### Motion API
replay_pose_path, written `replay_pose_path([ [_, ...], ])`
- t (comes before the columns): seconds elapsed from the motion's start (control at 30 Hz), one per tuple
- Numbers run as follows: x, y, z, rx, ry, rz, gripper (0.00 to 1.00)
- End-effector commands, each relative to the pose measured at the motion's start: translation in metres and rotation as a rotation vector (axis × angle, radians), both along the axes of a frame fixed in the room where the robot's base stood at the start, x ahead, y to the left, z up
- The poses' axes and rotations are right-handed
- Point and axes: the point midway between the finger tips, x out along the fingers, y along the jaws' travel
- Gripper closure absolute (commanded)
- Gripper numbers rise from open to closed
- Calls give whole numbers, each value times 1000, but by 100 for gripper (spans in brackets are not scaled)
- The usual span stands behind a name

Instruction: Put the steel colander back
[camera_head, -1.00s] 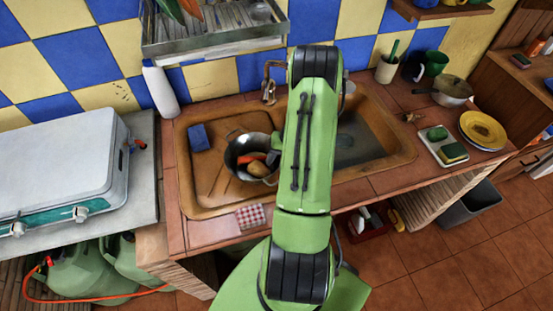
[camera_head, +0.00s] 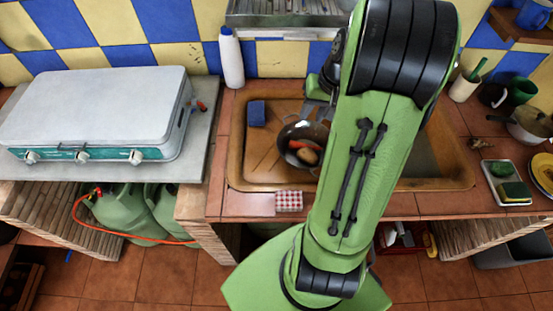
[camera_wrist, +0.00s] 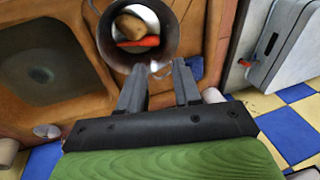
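The steel colander (camera_head: 300,131) stands in the left basin of the brown sink (camera_head: 240,170). It holds a potato and an orange-red carrot, and in the wrist view the colander (camera_wrist: 168,40) shows from above with both inside. My gripper (camera_head: 312,112) is at its far side in the head view, partly hidden by my arm. In the wrist view my gripper (camera_wrist: 160,68) has its two fingers apart beside the rim. A small pale loop, perhaps a handle, shows between the fingertips. I cannot tell whether they touch it.
A blue sponge (camera_head: 257,113) lies in the basin's back left corner. A camping stove (camera_head: 95,105) is on the left. A checked cloth (camera_head: 288,201) lies at the front edge. My arm covers the sink's middle.

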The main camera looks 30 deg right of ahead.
Motion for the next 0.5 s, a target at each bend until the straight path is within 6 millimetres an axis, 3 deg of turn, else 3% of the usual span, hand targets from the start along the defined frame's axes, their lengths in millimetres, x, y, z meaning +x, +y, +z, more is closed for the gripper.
replay_pose_path([
  [0.03,2,34,26,-49,-23,70,67],
  [0.1,-5,78,55,-110,-51,157,67],
  [0.23,-43,151,92,-216,-128,314,67],
  [0.33,-81,186,104,-277,-197,411,67],
  [0.5,-119,206,106,-321,-274,491,67],
])
